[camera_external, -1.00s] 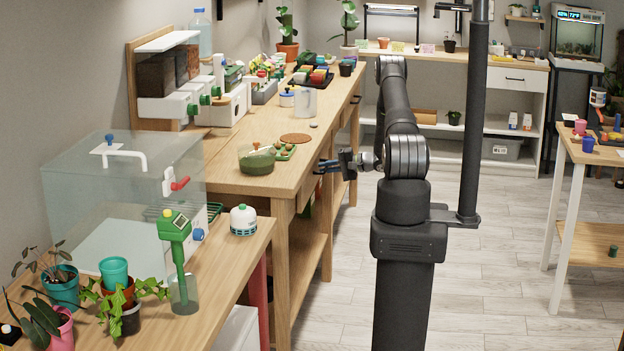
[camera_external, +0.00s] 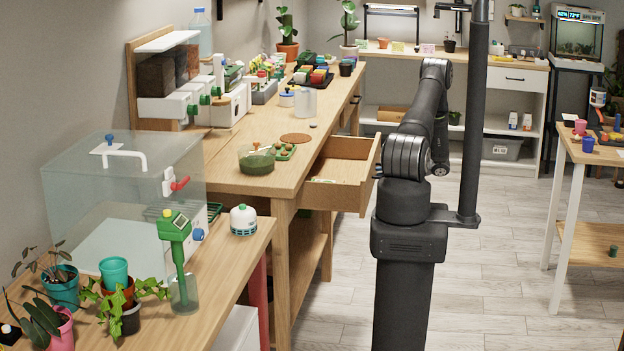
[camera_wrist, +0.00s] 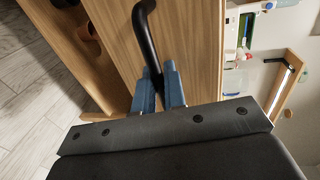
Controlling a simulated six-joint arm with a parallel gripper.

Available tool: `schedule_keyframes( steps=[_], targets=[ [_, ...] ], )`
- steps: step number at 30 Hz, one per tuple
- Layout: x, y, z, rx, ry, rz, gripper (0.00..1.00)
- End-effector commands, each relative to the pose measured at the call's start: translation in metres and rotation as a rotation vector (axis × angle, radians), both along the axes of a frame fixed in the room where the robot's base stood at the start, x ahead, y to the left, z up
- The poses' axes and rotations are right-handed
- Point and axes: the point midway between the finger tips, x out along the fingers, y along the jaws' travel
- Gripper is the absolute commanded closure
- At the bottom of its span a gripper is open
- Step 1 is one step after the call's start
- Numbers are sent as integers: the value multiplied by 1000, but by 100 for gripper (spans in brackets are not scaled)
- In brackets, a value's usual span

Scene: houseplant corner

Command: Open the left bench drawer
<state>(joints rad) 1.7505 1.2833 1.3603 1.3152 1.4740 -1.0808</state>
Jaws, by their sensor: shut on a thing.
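The left bench drawer (camera_external: 336,197) is pulled far out of the wooden bench (camera_external: 283,212) in the external view. Its inside shows, with a small pale item (camera_external: 322,181) near the front corner. In the wrist view the drawer's wooden front (camera_wrist: 185,45) fills the middle, with a black bar handle (camera_wrist: 148,38) on it. My gripper's blue fingers (camera_wrist: 158,88) are shut on the handle's lower part. In the external view my gripper is mostly hidden behind my arm, at the drawer's front.
A glass bowl of green stuff (camera_external: 257,160), a brown round mat (camera_external: 296,139) and a clear container (camera_external: 305,102) stand on the bench top. A lower shelf (camera_external: 308,250) lies under the bench. The floor (camera_external: 500,270) to the right is clear.

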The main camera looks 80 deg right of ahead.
Motion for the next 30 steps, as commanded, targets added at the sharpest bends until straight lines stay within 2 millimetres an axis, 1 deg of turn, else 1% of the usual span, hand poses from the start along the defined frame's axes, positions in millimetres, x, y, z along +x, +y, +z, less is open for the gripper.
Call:
schedule_keyframes(
  steps=[1, 3, 9, 15, 25, 26, 27, 28, 30],
  targets=[
    [-12, -1, 0, -2, 0, -5, 100],
    [-23, -1, 0, -2, 0, -3, 100],
    [-45, -1, 0, -1, 0, -2, 100],
    [-53, -1, 0, -1, 0, -1, 100],
    [-53, -1, 1, -2, 0, -1, 100],
    [-53, -1, 1, -2, 0, -1, 87],
    [-53, -1, 1, -2, 0, -1, 80],
    [-53, -1, 1, -2, 0, -1, 75],
    [-53, -1, 0, -1, 0, -1, 75]
  ],
)
